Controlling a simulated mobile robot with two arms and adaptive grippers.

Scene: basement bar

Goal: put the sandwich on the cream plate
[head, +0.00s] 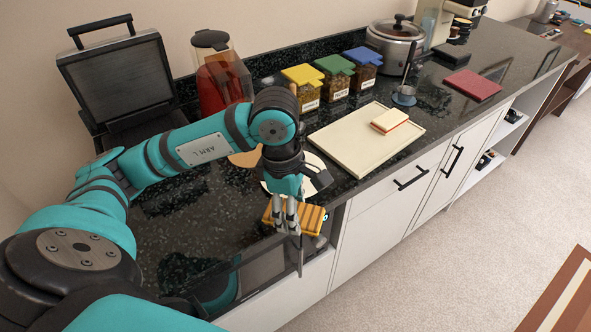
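A grilled sandwich (312,217) with dark stripes lies at the counter's front edge. My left gripper (287,229) points down at it, and its fingers cover the sandwich's middle. I cannot tell whether the fingers grip it or only stand in front of it. A round cream plate (314,162) lies just behind the sandwich, largely hidden by my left wrist. My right gripper is not in view.
A rectangular cream tray (345,150) holds a small pale block with an orange edge (389,119). Behind are an open press grill (118,80), a red-filled pitcher (220,75), spice boxes (335,75) and a cooker (394,42). A dark red book (472,85) lies right.

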